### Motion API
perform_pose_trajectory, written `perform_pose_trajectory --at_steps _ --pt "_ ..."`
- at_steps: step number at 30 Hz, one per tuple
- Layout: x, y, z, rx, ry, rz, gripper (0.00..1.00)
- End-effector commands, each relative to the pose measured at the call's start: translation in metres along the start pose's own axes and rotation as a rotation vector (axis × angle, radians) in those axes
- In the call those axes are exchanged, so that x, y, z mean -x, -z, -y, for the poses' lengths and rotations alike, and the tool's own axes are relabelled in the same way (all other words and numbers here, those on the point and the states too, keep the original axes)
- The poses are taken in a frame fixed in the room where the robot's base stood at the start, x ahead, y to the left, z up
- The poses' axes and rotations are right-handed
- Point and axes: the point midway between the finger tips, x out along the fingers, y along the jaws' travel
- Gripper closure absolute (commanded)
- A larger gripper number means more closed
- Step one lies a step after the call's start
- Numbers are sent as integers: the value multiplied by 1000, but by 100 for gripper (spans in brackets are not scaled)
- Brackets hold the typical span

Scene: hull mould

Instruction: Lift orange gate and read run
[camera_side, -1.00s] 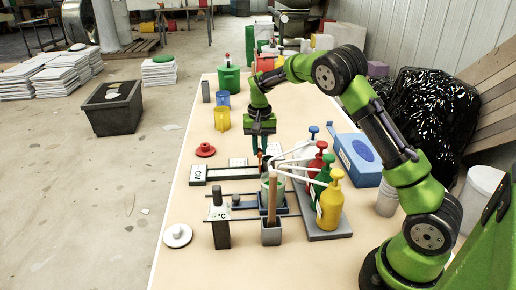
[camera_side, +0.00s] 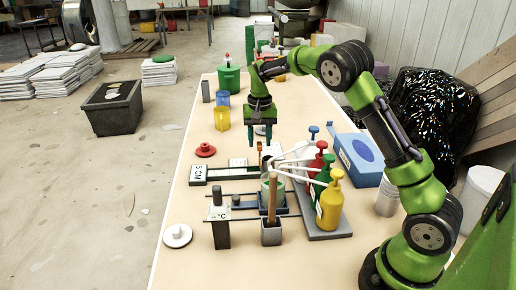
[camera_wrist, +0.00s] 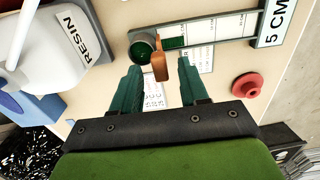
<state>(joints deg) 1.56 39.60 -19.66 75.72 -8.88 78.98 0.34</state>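The orange gate (camera_side: 259,147) is a small upright tab at the right end of a pale scale strip (camera_side: 237,173). In the wrist view the gate (camera_wrist: 159,66) stands beside a round green cup (camera_wrist: 143,45) at the strip's end. The strip carries a "5 CM" plate (camera_wrist: 277,22). My gripper (camera_side: 262,138) is above the gate, fingers apart and empty. In the wrist view my open gripper (camera_wrist: 161,78) has the gate ahead, between the lines of its fingertips, apart from both. The strip's reading is too small to tell.
Pump bottles in red (camera_side: 316,162), green (camera_side: 323,178) and yellow (camera_side: 331,205) stand close right, white spouts reaching toward the gate. A blue box (camera_side: 358,155) lies beyond. A pot with a wooden stick (camera_side: 271,232) stands in front.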

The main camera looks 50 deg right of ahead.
Motion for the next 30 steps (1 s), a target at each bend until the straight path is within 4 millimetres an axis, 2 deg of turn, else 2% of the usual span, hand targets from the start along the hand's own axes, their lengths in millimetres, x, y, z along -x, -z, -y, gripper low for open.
perform_pose_trajectory --at_steps 7,11,14,24,30 --pt "-1 0 0 1 -1 1 56" --pt "8 0 0 1 1 0 56" --pt "25 1 1 2 2 -3 56" --pt "107 1 1 1 3 -4 56" --pt "146 1 0 -1 1 -2 56"
